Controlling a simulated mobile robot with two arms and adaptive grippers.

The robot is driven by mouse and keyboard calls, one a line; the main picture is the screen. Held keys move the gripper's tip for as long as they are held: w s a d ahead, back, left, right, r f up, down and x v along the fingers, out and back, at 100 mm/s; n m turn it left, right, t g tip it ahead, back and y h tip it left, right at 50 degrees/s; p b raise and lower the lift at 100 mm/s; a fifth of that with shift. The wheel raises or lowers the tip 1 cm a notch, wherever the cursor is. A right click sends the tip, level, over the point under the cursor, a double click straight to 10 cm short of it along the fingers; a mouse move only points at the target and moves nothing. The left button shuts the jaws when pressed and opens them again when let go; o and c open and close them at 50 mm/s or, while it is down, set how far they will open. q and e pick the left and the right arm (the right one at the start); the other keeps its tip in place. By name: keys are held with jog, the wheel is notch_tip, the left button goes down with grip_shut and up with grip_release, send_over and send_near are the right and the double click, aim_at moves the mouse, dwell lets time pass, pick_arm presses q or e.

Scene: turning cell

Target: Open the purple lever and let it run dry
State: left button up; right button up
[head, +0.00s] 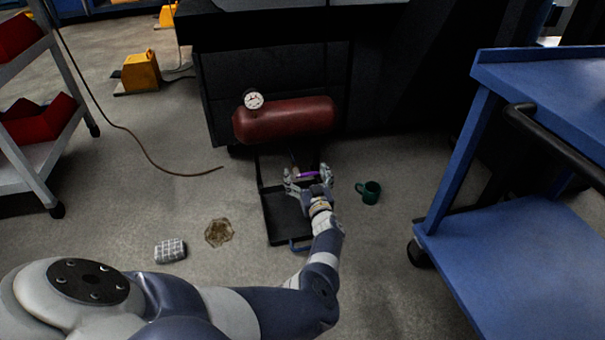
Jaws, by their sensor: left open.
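A red tank (290,119) with a round white gauge (253,100) lies in front of the dark machine base. The small purple lever (306,174) shows below the tank, between the fingers of my left gripper (307,172). That gripper is open around the lever; I cannot tell whether a finger touches it. The gripper hides part of the lever and its valve. A black tray (283,222) with a blue handle (299,246) lies on the floor beneath the gripper. I cannot see any liquid running. My right gripper is not in view.
A green mug (369,192) stands on the floor right of the tray. A blue cart (520,250) stands at right, a shelf with red bins (40,120) at left. A brown hose (150,157) crosses the floor.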

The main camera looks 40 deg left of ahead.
aim_at(297, 173)
pick_arm(q)
jog(key=c, duration=1.1)
jog(key=shift+r, duration=0.15)
jog(key=n, duration=0.3)
jog(key=shift+r+p, duration=0.35)
jog(key=shift+p, duration=0.05)
jog(key=n, duration=0.3)
jog(key=r+n, duration=0.1)
jog(key=n, duration=0.1)
jog(key=shift+s+a+n+p, duration=0.3)
jog(key=shift+p, duration=0.1)
jog(key=n, duration=0.3)
jog(key=shift+s+a+r+n, duration=0.25)
jog(key=shift+s+n, duration=0.05)
jog(key=shift+s+a+r+n, duration=0.1)
jog(key=shift+s+a+n, duration=0.05)
jog(key=shift+n, duration=0.75)
jog(key=shift+s+a+n, duration=0.15)
jog(key=shift+n, duration=0.75)
jog(key=shift+a, duration=0.1)
